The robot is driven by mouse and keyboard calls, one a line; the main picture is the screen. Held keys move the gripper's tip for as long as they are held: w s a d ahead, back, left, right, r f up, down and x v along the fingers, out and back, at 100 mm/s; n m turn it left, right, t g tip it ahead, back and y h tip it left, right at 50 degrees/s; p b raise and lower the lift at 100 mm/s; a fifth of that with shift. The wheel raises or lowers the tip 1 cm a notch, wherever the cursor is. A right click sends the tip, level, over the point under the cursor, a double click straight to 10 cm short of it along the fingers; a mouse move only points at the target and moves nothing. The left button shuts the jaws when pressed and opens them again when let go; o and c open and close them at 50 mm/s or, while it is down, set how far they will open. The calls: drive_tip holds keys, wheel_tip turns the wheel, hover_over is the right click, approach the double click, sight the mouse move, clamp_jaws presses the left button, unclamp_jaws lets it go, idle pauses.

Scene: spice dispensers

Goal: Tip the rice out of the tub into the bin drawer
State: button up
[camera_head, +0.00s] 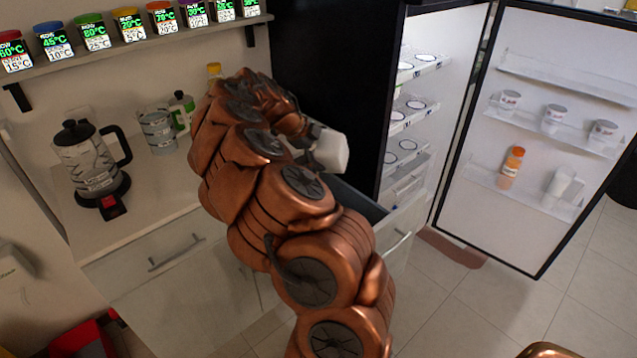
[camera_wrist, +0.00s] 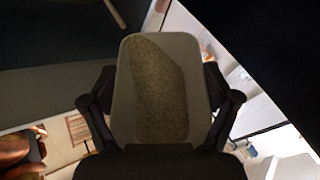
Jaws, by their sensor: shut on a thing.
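A white tub (camera_head: 330,150) is at the end of my arm and looks tilted in the head view. My gripper (camera_head: 306,142) is shut on it; the arm hides most of the fingers. In the wrist view the tub (camera_wrist: 124,85) sits between the two dark fingers of my gripper (camera_wrist: 160,100), and a brownish grainy mass of rice (camera_wrist: 160,90) shows in it. An open drawer (camera_head: 362,203) with a dark inside lies below the tub in the head view. My arm hides part of the drawer. I cannot tell whether rice lies in it.
An open fridge door (camera_head: 540,170) with jars stands at the right, beside the dark fridge side (camera_head: 330,75). A shelf of spice dispensers (camera_head: 130,25) hangs above.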

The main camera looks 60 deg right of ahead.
drive_tip(key=shift+w+a+f+n+g+h+b, duration=0.2)
drive_tip(key=shift+w+g+b, duration=0.4)
drive_tip(key=shift+b, duration=0.55)
drive_tip(key=shift+w+a+n+g+h+b, duration=0.1)
drive_tip(key=shift+w+n+g+h+b, duration=0.15)
drive_tip(key=shift+w+g+b, duration=0.6)
idle(0.4)
drive_tip(key=shift+s+d+b, duration=0.1)
drive_tip(key=shift+s+b, duration=0.35)
drive_tip(key=shift+b, duration=0.05)
drive_tip(key=shift+w+h, duration=0.25)
drive_tip(key=shift+w+a+f+n+g+h+b, duration=0.15)
drive_tip(key=shift+w+n+g+b, duration=0.1)
drive_tip(key=shift+g+b, duration=0.3)
drive_tip(key=shift+w+a+f+n+g+h+b, duration=0.15)
drive_tip(key=shift+w+g+b, duration=0.15)
drive_tip(key=shift+b, duration=0.4)
drive_tip(key=shift+s+d+r, duration=0.1)
drive_tip(key=t+p, duration=0.1)
drive_tip(key=s+t+y+p, duration=0.1)
drive_tip(key=p, duration=0.1)
drive_tip(key=s+m+t+p, duration=0.1)
drive_tip(key=shift+s+d+r+p, duration=0.1)
drive_tip(key=shift+d+r+p, duration=0.15)
drive_tip(key=shift+r+p, duration=0.1)
drive_tip(key=shift+s+p, duration=0.15)
drive_tip(key=shift+p, duration=0.15)
